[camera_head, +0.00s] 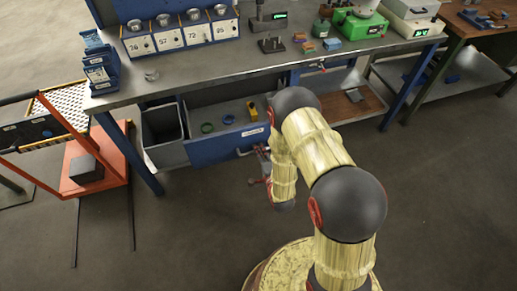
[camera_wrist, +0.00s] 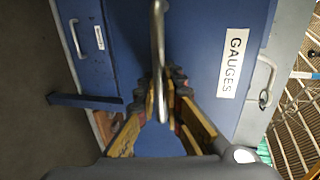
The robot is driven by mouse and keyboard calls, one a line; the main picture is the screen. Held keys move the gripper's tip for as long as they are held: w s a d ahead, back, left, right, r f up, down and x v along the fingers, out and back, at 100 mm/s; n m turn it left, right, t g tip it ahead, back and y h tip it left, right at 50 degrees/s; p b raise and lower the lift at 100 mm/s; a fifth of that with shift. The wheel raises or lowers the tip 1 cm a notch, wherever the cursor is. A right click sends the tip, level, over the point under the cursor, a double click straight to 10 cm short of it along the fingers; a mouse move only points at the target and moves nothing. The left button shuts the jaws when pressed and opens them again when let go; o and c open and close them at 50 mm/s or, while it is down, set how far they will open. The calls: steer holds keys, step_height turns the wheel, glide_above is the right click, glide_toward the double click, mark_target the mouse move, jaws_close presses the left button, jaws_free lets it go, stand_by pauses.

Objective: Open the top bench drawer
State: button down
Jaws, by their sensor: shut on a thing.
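The bench drawer stands pulled out under the bench in the head view, its inside open to view and its blue front (camera_head: 213,152) facing me. In the wrist view its blue front (camera_wrist: 195,40) carries a white label reading GAUGES (camera_wrist: 233,62). The grey bar handle (camera_wrist: 157,35) runs down between my fingertips. My gripper (camera_wrist: 162,88) is shut on this handle. In the head view my gripper (camera_head: 260,160) is at the drawer front, partly hidden by my arm.
A green ring (camera_head: 207,128), a blue item (camera_head: 228,119) and a yellow item (camera_head: 252,111) lie in the drawer. A dark bin (camera_head: 162,128) stands left of it, beside a blue bench leg (camera_head: 130,152). An orange cart (camera_head: 112,178) stands further left. The front floor is clear.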

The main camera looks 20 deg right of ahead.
steer(key=shift+f, duration=0.1)
steer(key=c, duration=2.2)
jaws_free()
steer(key=v, duration=1.2)
